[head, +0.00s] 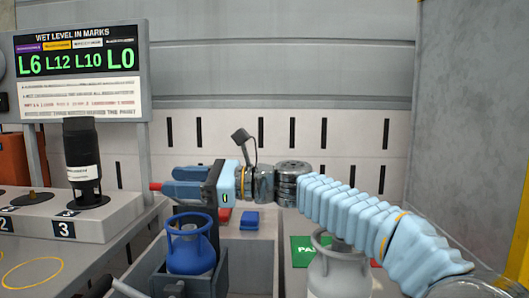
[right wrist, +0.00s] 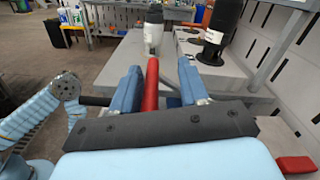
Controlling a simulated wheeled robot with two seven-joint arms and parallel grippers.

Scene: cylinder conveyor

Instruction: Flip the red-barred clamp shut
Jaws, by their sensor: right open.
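The clamp's red bar (right wrist: 151,85) lies between the two blue fingers of my right gripper (right wrist: 158,88) in the right wrist view, closer to the left finger. The gripper is open, with a gap between the bar and the right finger. In the head view my right gripper (head: 187,182) points left above a dark holder, and the bar's red end (head: 155,186) shows past its fingers. A blue cylinder (head: 190,251) stands upright in the holder (head: 221,265). The clamp's joint is mostly hidden behind the gripper. My left gripper's fingers are not visible.
A grey stand (head: 110,222) with numbered places carries a black cylinder (head: 82,165) at the left. A level sign (head: 80,65) rises behind it. A grey-white cylinder (head: 338,275) stands below my right arm near a green panel (head: 302,250). A small blue block (head: 250,220) lies behind.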

